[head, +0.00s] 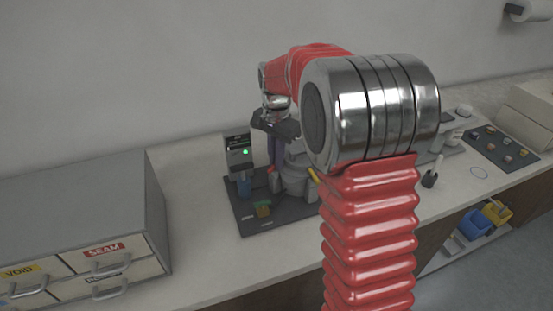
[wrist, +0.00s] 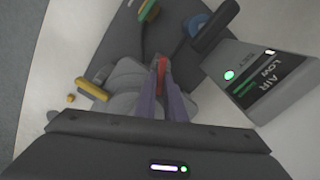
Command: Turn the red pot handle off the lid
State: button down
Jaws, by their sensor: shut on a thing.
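My gripper (wrist: 163,88) points down over the press, and its two purple-grey fingers are closed together on the red handle (wrist: 162,70). Only the far end of the handle shows past the fingertips; the rest is hidden between them. Below lies a grey rounded body (wrist: 122,80), which seems to be the pot and lid, but the fingers cover much of it and I cannot tell where the lid's edge is. In the head view my gripper (head: 273,168) stands beside the grey press body (head: 296,180), partly hidden by my arm.
A yellow lever (wrist: 92,89) sticks out beside the grey body. A panel reading LOW AIR (wrist: 262,80), with a green light, stands close on the right. The dark base plate (head: 247,222) holds a green and yellow part (head: 262,208). A drawer cabinet (head: 80,215) stands left.

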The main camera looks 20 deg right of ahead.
jog(key=n, duration=0.7)
jog(key=shift+w+a, duration=0.2)
jog(key=n, duration=0.6)
jog(key=shift+a+r+n, duration=0.1)
jog(key=shift+a+n, duration=0.05)
jog(key=shift+n, duration=0.15)
jog(key=c, duration=1.8)
grip_release()
jog(key=shift+c, duration=0.2)
notch_tip(320, 180, up, 14)
jog(key=shift+f, duration=0.2)
